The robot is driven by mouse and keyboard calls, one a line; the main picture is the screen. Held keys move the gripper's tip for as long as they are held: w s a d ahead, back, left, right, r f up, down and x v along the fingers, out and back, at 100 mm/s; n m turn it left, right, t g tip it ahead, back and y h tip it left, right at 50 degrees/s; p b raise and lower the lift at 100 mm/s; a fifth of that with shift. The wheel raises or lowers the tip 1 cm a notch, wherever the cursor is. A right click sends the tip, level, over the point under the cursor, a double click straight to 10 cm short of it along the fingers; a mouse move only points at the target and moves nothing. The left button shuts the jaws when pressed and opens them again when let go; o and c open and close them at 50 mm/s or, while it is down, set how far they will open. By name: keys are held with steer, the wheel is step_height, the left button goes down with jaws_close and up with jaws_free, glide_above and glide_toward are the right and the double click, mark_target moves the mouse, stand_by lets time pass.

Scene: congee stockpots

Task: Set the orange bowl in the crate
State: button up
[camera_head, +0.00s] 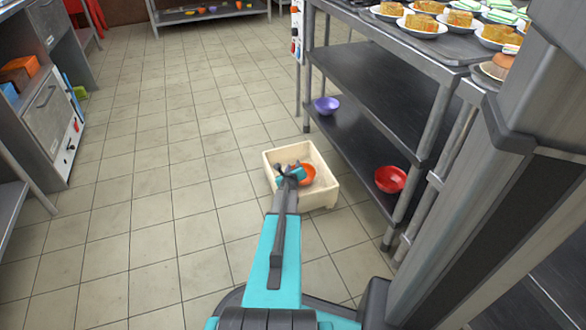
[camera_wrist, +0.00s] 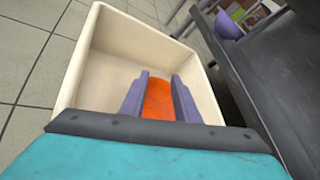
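The orange bowl (camera_head: 308,174) is inside the cream crate (camera_head: 326,196), which stands on the tiled floor. My gripper (camera_head: 292,168) reaches down into the crate and partly covers the bowl in the head view. In the wrist view, the orange bowl (camera_wrist: 159,100) shows between the two grey-purple fingers of my gripper (camera_wrist: 160,85), and the crate (camera_wrist: 80,75) surrounds them. The fingers stand wide apart. Whether they touch the bowl is hard to see, and the bowl's underside is hidden.
A dark steel shelf unit (camera_head: 375,85) stands close to the crate's right side. A purple bowl (camera_head: 327,105) and a red bowl (camera_head: 390,179) sit on its lower shelf. Plates of food (camera_head: 421,23) are on top. The floor to the left is clear.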

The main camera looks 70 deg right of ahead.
steer(key=shift+a+f, duration=0.15)
steer(key=shift+r+p, duration=0.65)
steer(key=shift+p, duration=0.4)
steer(key=p+v, duration=0.1)
steer(key=v, duration=1)
steer(key=shift+a+r+p, duration=0.2)
steer(key=shift+a+p, duration=0.1)
steer(key=shift+a, duration=0.05)
